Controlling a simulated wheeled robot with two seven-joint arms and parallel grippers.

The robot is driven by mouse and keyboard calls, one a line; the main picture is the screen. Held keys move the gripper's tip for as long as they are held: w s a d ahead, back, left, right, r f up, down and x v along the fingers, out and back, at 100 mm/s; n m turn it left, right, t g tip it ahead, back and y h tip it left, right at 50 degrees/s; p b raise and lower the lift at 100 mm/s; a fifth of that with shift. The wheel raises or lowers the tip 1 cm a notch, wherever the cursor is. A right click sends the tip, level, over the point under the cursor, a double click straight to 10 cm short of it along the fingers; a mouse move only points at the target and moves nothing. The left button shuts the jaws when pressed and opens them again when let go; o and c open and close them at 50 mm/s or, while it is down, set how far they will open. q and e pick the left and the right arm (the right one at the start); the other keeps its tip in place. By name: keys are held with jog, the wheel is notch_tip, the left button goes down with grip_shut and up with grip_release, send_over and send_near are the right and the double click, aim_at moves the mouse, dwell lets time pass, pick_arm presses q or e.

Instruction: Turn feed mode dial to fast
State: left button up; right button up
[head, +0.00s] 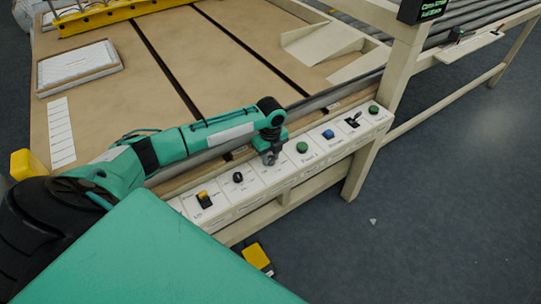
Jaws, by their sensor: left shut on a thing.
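My left gripper (270,157) points down at the control panel (222,206), between a black knob (238,177) and a green button (302,147). Its fingers are shut on a small control there, which I take to be the feed mode dial; the fingers hide it almost wholly. I cannot read which setting the dial points to, and the panel labels are too small to make out. My right gripper is not in view.
Along the panel are a yellow-and-black switch (203,197), a blue button (328,134), a black toggle (353,120) and another green button (373,109). The floor at right is mostly clear.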

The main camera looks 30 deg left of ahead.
pick_arm(q)
jog(key=shift+r+n+p, duration=0.2)
jog(key=shift+n+p, duration=0.2)
jog(key=shift+p, duration=0.1)
jog(key=n+p, duration=0.5)
jog(key=p, duration=0.1)
jog(key=shift+n, duration=0.4)
jog(key=n+p, duration=0.8)
jog(key=n, duration=0.3)
jog(key=shift+p, duration=0.4)
jog(key=n+p, duration=0.2)
jog(key=n, duration=0.2)
jog(key=shift+f+n+p, duration=0.1)
jog(key=shift+n+p, duration=0.65)
jog(key=shift+n, duration=0.35)
jog(key=o, duration=1)
